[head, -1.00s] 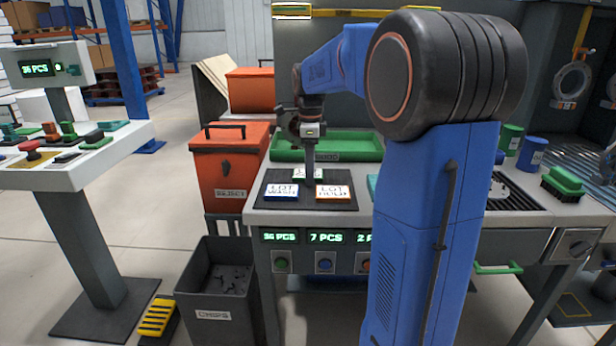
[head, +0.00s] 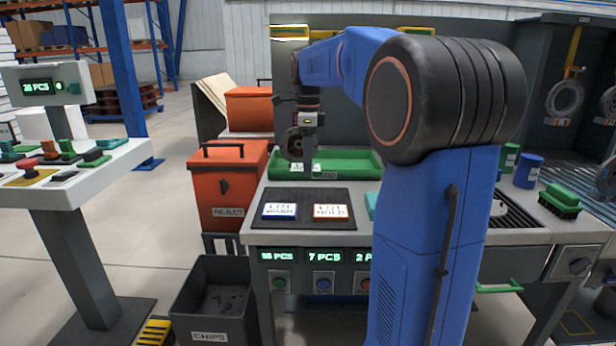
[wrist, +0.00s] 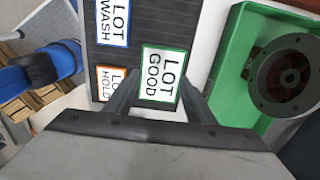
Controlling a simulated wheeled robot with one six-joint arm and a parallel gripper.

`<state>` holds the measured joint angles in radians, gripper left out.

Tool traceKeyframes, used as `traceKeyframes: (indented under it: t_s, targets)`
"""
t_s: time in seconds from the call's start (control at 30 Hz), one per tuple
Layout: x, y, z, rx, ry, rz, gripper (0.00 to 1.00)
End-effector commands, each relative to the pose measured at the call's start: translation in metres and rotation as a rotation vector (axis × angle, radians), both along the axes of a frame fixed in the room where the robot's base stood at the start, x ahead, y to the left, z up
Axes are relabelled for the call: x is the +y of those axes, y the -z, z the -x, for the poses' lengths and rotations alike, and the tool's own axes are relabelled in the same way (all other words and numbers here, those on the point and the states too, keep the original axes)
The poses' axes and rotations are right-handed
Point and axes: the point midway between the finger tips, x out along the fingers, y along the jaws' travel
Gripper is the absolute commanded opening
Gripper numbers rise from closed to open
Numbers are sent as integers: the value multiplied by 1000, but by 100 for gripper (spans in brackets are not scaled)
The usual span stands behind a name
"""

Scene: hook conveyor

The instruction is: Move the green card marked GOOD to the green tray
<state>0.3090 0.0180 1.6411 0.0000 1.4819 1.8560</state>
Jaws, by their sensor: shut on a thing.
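The green-edged white card marked LOT GOOD (wrist: 162,75) is gripped between the two fingers of my gripper (wrist: 155,98) in the wrist view. In the head view my gripper (head: 308,160) hangs at the front left of the green tray (head: 350,162), and the card is too small to make out clearly. In the wrist view the card is above the dark mat, and the green tray (wrist: 224,92) lies to its right, apart from it.
The dark mat (head: 335,193) carries a blue-edged WASH card (head: 280,210) and an orange-edged HOLD card (head: 331,211). A dark round flanged part (wrist: 290,75) shows over the tray. An orange REJECT bin (head: 225,185) stands left of the bench.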

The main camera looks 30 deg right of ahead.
Motion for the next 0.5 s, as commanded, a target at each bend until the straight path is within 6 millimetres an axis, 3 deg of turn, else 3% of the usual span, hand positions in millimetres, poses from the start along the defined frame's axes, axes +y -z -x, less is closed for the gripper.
traceKeyframes:
  t_s: [0.2, 0.5]
  targets:
    - [0, -20, 0, 0, 0, 0, 29]
    - [0, -31, 0, 0, 0, 0, 29]
